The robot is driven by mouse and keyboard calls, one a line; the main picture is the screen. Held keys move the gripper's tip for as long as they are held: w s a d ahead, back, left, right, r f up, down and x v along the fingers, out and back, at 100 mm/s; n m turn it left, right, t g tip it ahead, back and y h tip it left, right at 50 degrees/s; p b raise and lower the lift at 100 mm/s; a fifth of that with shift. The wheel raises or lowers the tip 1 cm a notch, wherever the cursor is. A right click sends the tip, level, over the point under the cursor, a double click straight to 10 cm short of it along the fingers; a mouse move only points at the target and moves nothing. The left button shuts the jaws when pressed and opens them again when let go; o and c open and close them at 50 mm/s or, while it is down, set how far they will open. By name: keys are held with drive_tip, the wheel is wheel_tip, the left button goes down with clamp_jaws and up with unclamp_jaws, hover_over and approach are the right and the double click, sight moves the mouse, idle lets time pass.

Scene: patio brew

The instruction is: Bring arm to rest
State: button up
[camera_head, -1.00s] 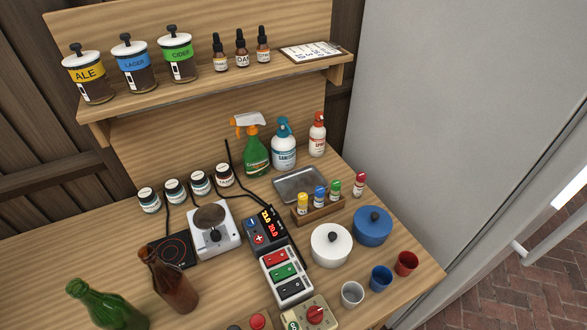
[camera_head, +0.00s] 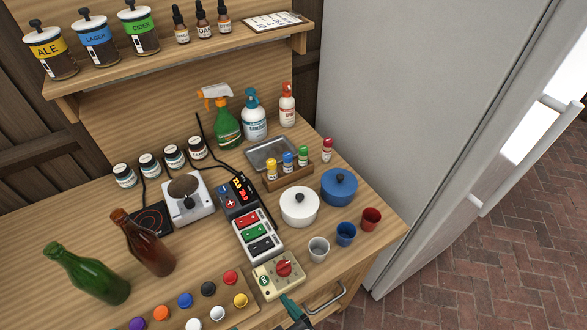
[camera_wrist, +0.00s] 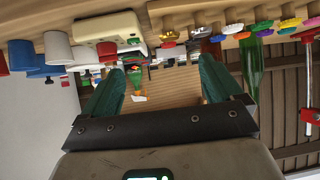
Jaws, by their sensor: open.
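My gripper (camera_wrist: 160,85) is open, its two dark green fingers spread apart with nothing held between them. In the head view a green fingertip (camera_head: 291,307) shows at the bottom edge, just in front of the beige box with a red knob (camera_head: 278,275); whether they touch is unclear. The rest of the gripper is cut off there. The wrist view looks across the bench upside down, with the beige box (camera_wrist: 100,27) above the fingers and a green spray bottle (camera_wrist: 135,77) beyond the gap.
Red (camera_head: 371,219), blue (camera_head: 346,234) and grey (camera_head: 318,249) cups stand near the bench's right edge. Green (camera_head: 88,273) and brown (camera_head: 143,243) bottles stand at left. Several coloured caps (camera_head: 185,300) line the front. A fridge (camera_head: 410,130) stands right, above open brick floor (camera_head: 480,265).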

drive_tip(key=d+f+m+g+h, duration=0.2)
drive_tip(key=d+f+h, duration=0.15)
drive_tip(key=d, duration=0.65)
drive_tip(key=d+f+m+g+h, duration=0.1)
drive_tip(key=d+f+m+h, duration=0.2)
drive_tip(key=d, duration=0.7)
drive_tip(key=s+d+f+m+g, duration=0.1)
drive_tip(key=s+d+f+g, duration=0.1)
drive_tip(key=s+d, duration=0.2)
drive_tip(key=s+d+f+m+g, duration=0.1)
drive_tip(key=s+d+m+g, duration=0.1)
drive_tip(key=d, duration=0.6)
drive_tip(key=s+g, duration=0.1)
drive_tip(key=s, duration=0.1)
drive_tip(key=shift+s+d+f, duration=0.2)
drive_tip(key=shift+s+f, duration=0.15)
drive_tip(key=shift+f, duration=0.05)
drive_tip(key=shift+h, duration=0.25)
drive_tip(key=shift+c, duration=0.4)
